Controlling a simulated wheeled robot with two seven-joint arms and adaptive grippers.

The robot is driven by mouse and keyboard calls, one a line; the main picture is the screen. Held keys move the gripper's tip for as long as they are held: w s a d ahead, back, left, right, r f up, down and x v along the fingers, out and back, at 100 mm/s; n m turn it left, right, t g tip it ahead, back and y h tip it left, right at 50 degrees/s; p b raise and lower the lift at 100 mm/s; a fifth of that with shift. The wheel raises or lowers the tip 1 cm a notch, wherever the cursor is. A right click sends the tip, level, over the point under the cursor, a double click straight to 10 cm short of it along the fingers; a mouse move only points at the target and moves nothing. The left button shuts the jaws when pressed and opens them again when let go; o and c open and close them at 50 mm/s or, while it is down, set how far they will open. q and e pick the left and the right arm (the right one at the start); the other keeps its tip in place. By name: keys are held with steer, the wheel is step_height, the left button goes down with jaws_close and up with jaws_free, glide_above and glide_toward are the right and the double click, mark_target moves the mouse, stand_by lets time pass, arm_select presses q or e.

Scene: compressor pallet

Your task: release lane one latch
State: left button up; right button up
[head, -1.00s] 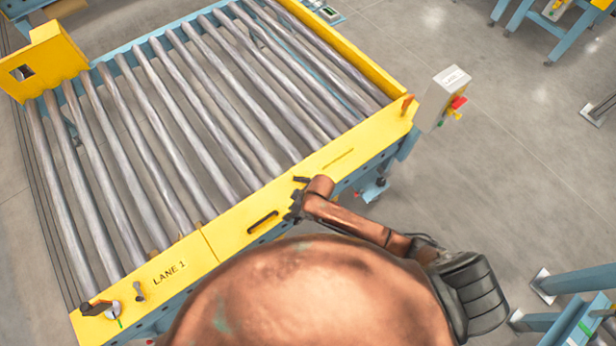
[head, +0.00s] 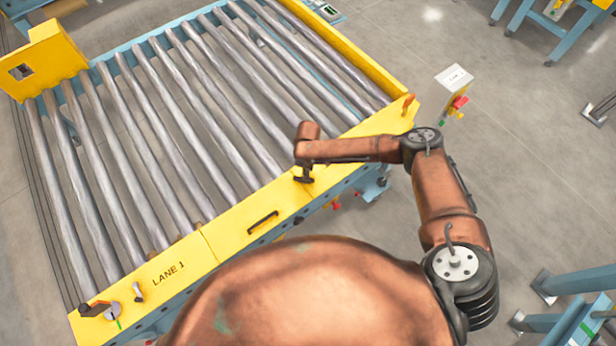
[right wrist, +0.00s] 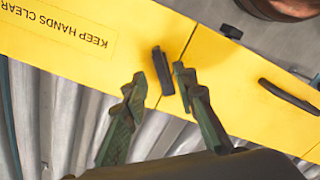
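The yellow front rail (head: 222,236) of the roller conveyor carries a LANE 1 label at its left end. Beside the label are a round plate with a black-handled lever (head: 98,309) and a small grey lever (head: 138,291). My right gripper (head: 304,176) points down at the rail's right half. In the right wrist view its two fingers (right wrist: 160,88) are apart, with a short dark lever (right wrist: 162,70) on the rail between and just beyond the tips. I cannot tell whether a finger touches it. In the head view my arm mostly hides that lever. My left gripper is out of view.
A black slot handle (head: 262,222) sits on the rail, also in the right wrist view (right wrist: 290,97). An orange lever (head: 407,104) stands at the rail's right end, near a grey control box (head: 453,82) with a red button. Steel rollers (head: 150,150) lie behind.

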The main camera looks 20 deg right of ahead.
steer(key=shift+f+b, duration=0.45)
steer(key=shift+f, duration=1.8)
steer(key=shift+c, duration=0.2)
jaws_close()
